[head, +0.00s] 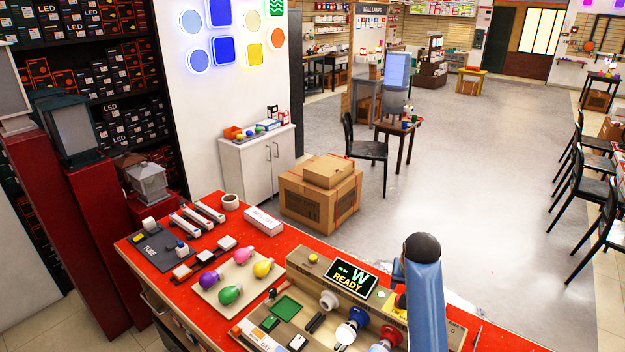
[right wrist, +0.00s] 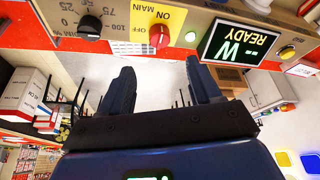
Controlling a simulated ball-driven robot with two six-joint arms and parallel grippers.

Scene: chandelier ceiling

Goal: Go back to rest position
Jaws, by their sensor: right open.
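My right arm (head: 425,295) rises blue at the lower right of the head view, over the right part of the red workbench (head: 238,262). The panel shows upside down beyond the fingers, with a lit display (right wrist: 237,42) reading "-- W READY", a red knob (right wrist: 159,36) and a black knob (right wrist: 90,27). My left gripper is not in the head view.
White bulbs (head: 329,300) sit along the panel front. Cardboard boxes (head: 318,200) and a black chair (head: 366,150) stand beyond. The grey floor (head: 470,170) behind is open.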

